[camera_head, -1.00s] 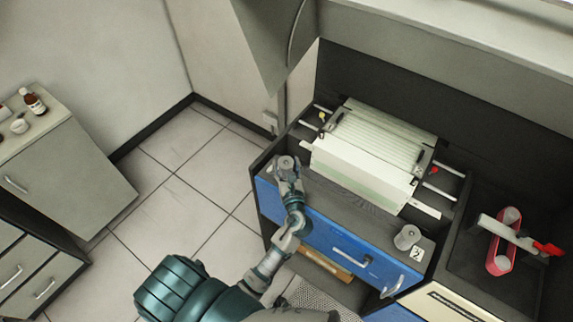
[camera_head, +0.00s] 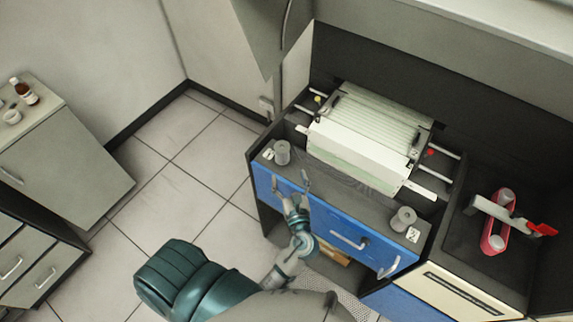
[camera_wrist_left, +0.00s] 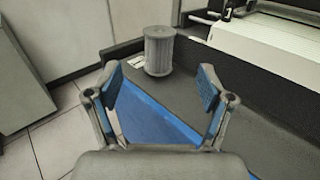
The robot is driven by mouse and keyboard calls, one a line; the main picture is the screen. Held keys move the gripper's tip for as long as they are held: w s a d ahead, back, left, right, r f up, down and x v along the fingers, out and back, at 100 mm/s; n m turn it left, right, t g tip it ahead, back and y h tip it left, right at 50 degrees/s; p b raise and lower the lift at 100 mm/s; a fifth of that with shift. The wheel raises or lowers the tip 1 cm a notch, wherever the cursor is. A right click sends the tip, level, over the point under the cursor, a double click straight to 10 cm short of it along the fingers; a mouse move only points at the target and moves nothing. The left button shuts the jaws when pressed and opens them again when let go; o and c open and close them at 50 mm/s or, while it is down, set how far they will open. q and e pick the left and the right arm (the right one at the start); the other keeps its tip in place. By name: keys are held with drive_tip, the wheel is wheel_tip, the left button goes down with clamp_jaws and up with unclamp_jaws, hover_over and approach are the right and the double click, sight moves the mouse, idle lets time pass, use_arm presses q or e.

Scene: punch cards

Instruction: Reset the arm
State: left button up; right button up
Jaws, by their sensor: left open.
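My left gripper (camera_head: 289,182) is open and empty, at the front edge of the blue-fronted counter (camera_head: 334,203). A grey ribbed cylinder (camera_head: 282,152) stands upright on the counter's left end by a small label, just beyond the fingertips and apart from them. In the left wrist view the open gripper (camera_wrist_left: 161,83) has one finger on each side, and the cylinder (camera_wrist_left: 160,52) stands ahead between and beyond them. A second grey cylinder (camera_head: 403,219) stands upright at the counter's right end by a label marked 2. My right gripper is not in view.
A white ribbed machine (camera_head: 370,140) with rails sits at the back of the counter. A pink-red holder (camera_head: 495,232) and a red-ended grey bar (camera_head: 515,216) lie in the right recess. A side cabinet with bottles (camera_head: 24,92) stands far left. The floor between is clear.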

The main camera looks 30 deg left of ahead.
use_arm(q)
drive_tip(key=shift+s+d, duration=0.3)
drive_tip(key=shift+s, duration=0.05)
